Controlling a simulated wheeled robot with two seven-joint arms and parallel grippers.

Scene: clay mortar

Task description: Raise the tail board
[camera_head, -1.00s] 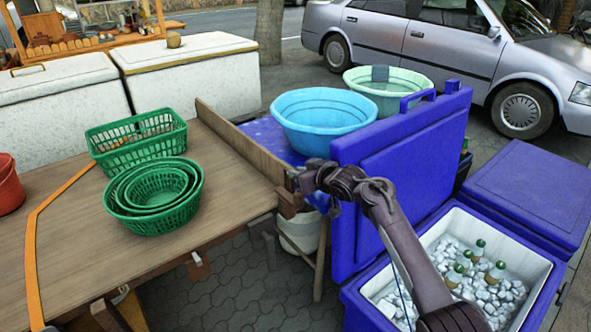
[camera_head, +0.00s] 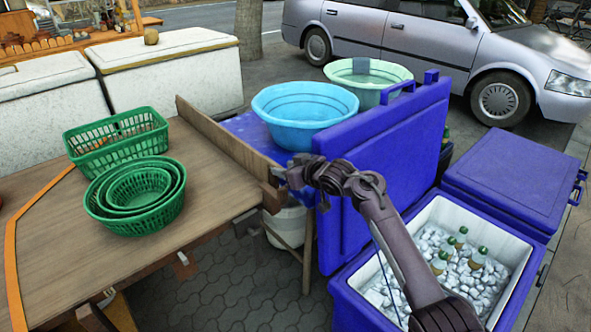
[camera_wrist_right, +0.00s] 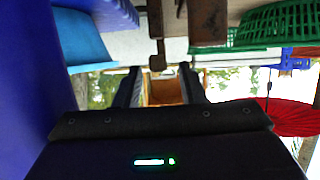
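The tail board (camera_head: 228,138) is a long brown wooden plank standing on edge along the right end of the wooden table (camera_head: 70,235). My right gripper (camera_head: 284,178) is at the board's near end, its arm reaching in from the lower right. In the right wrist view, which looks upside down, its two dark fingers (camera_wrist_right: 161,80) are spread apart with no object held between them. A narrow brown wooden end piece (camera_wrist_right: 157,58) shows just beyond the fingertips; I cannot tell whether they touch it. My left gripper is out of view.
Green baskets (camera_head: 136,200) sit on the table. A blue basin (camera_head: 304,118) stands right of the board. The upright blue cooler lid (camera_head: 385,165) is close beside my right wrist. An open cooler (camera_head: 505,240) with ice and bottles lies under my arm.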

